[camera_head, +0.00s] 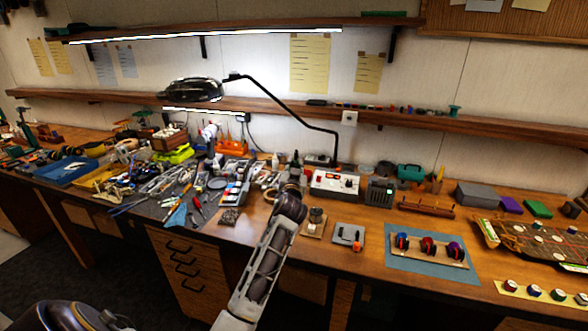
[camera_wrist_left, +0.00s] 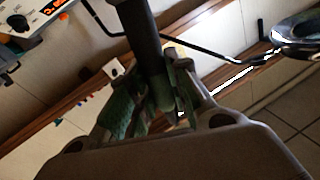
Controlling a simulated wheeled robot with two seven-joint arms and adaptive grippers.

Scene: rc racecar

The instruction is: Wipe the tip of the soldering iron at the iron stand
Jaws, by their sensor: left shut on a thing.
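My left gripper (camera_wrist_left: 160,95) is shut on a dark, round handle (camera_wrist_left: 142,30), which looks like the soldering iron's, in the left wrist view. The green finger pads press on both sides of it. The iron's tip is out of sight. In the head view my left arm reaches up over the bench, and its gripper (camera_head: 293,188) is small and dark in front of the white soldering station (camera_head: 335,184). A small wooden base with a round metal cup (camera_head: 316,216), possibly the iron stand, is just right of my arm. My right gripper is not in view.
A grey plate with an orange knob (camera_head: 348,236) and a blue mat with several spools (camera_head: 430,265) lie to the right. Tools crowd the bench to the left. A black lamp arm (camera_head: 290,110) hangs over the back. Bare wood shows at the front edge.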

